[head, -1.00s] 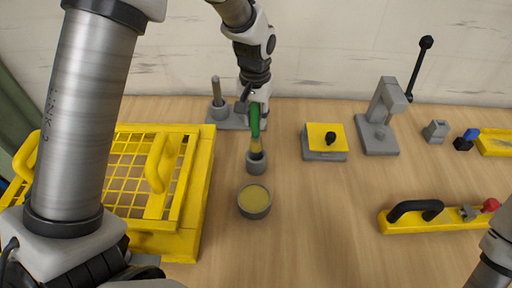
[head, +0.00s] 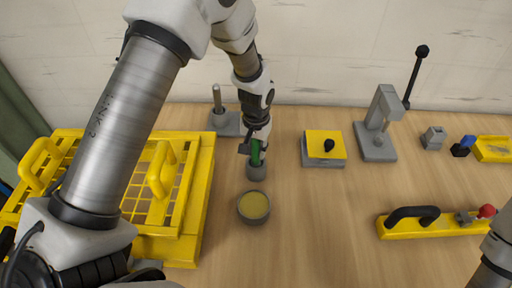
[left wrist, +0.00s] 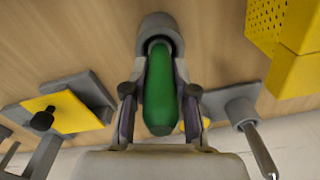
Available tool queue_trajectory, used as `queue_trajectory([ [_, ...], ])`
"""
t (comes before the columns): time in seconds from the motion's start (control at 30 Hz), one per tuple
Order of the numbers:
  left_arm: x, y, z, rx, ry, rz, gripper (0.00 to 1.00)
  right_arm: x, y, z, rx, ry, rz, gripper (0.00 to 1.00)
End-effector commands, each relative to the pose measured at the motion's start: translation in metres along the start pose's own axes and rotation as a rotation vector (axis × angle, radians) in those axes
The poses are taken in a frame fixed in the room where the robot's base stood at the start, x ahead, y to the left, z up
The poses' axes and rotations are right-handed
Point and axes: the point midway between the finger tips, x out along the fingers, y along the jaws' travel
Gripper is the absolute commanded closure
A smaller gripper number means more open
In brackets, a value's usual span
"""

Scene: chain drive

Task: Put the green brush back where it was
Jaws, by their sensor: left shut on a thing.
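The green brush (head: 256,155) is upright in my left gripper (head: 255,146), which is shut on its handle. The brush's lower end is inside a small grey cup (head: 257,172) on the table. In the left wrist view the green handle (left wrist: 160,88) lies between the two fingers of the left gripper (left wrist: 160,95), and its far end goes into the round grey cup (left wrist: 150,22). The bristles are hidden in the cup, and I cannot tell whether they touch its bottom. My right gripper is out of view.
A grey dish of yellow paste (head: 254,206) stands just in front of the cup. A yellow crate (head: 190,215) is at left, and a grey stand with a post (head: 225,122) is behind. A yellow-topped block (head: 324,146) is at right. Free table lies between block and dish.

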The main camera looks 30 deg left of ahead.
Motion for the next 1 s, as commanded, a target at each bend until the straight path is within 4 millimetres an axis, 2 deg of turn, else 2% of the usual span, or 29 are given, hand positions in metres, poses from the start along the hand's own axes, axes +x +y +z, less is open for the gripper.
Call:
queue_trajectory([
  [0.03, 0.001, 0.000, 0.000, 0.000, 0.000, 0.000, 0.63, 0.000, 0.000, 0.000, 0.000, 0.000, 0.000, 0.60],
  [0.07, 0.000, 0.000, 0.000, 0.000, 0.000, 0.000, 0.52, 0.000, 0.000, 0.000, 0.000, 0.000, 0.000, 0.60],
  [0.1, 0.000, 0.000, 0.000, 0.000, 0.000, 0.000, 0.48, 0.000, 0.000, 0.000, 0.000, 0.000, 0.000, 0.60],
  [0.37, -0.001, 0.000, 0.000, 0.000, 0.000, 0.000, 0.48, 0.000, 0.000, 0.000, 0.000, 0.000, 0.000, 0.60],
  [0.47, -0.007, 0.000, -0.001, 0.000, 0.002, 0.000, 0.48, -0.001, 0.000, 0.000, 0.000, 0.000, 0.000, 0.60],
  [0.57, -0.021, 0.000, -0.001, 0.000, 0.004, 0.001, 0.48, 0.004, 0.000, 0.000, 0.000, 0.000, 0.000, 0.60],
  [0.9, -0.105, 0.000, -0.001, 0.000, 0.004, 0.000, 0.48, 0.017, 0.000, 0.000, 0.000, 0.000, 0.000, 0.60],
  [1.0, -0.119, 0.000, -0.001, 0.000, 0.003, 0.000, 0.48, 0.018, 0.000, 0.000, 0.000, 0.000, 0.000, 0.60],
])
